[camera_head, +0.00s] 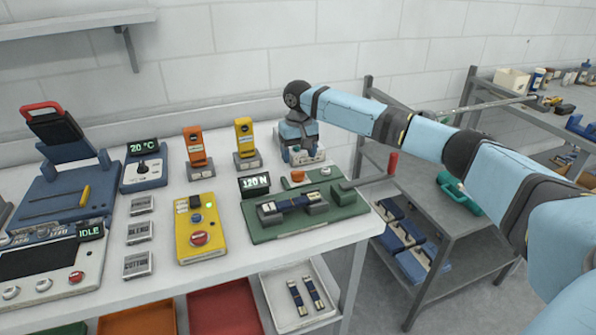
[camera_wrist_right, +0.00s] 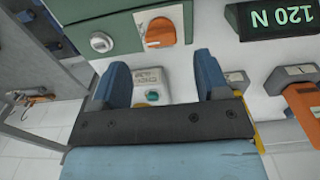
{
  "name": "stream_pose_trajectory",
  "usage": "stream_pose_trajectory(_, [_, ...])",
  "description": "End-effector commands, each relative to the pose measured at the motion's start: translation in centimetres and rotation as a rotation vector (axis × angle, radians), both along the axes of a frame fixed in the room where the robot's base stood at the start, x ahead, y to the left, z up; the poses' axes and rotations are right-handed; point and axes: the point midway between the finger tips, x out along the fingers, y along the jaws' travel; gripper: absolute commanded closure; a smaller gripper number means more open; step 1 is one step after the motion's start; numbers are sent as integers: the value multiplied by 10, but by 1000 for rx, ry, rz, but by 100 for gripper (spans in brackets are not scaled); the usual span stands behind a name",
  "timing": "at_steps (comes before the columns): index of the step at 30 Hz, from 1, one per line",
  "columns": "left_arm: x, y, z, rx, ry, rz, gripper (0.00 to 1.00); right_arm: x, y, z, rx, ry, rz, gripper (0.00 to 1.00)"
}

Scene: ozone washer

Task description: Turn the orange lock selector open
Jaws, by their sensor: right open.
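The orange lock selector (camera_head: 297,176) is a round orange knob with a pointer bar on a pale panel at the back of the green 120 N fixture (camera_head: 262,230). In the right wrist view the orange selector (camera_wrist_right: 160,32) lies just beyond my fingertips, apart from them. My right gripper (camera_wrist_right: 162,75) is open and empty, with one blue finger on each side. In the head view my right wrist (camera_head: 297,125) hangs behind the selector and hides most of the gripper. My left gripper is not in view.
A white knob (camera_wrist_right: 101,41) sits beside the selector. A small labelled box with a teal button (camera_wrist_right: 151,94) shows between my fingers. Orange (camera_head: 195,146) and yellow (camera_head: 244,138) upright units stand to the left. The display (camera_head: 255,184) reads 120 N.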

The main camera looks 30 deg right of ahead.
Motion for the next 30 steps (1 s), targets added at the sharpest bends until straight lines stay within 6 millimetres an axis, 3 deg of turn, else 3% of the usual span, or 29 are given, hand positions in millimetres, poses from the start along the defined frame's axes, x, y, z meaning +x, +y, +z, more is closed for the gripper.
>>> stream_pose_trajectory(3, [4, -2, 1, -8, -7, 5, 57, 0, 0, -25, -1, 2, 0, 32])
stream_pose_trajectory(9, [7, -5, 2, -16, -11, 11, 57, 0, 0, -52, -1, 1, 0, 32])
stream_pose_trajectory(22, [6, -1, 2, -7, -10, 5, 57, 0, 0, -61, 0, -1, 0, 32])
stream_pose_trajectory(28, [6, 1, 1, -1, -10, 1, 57, 0, 0, -60, 0, -1, 0, 78])
stream_pose_trajectory(30, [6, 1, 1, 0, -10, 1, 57, 0, 0, -60, 0, -1, 1, 81])
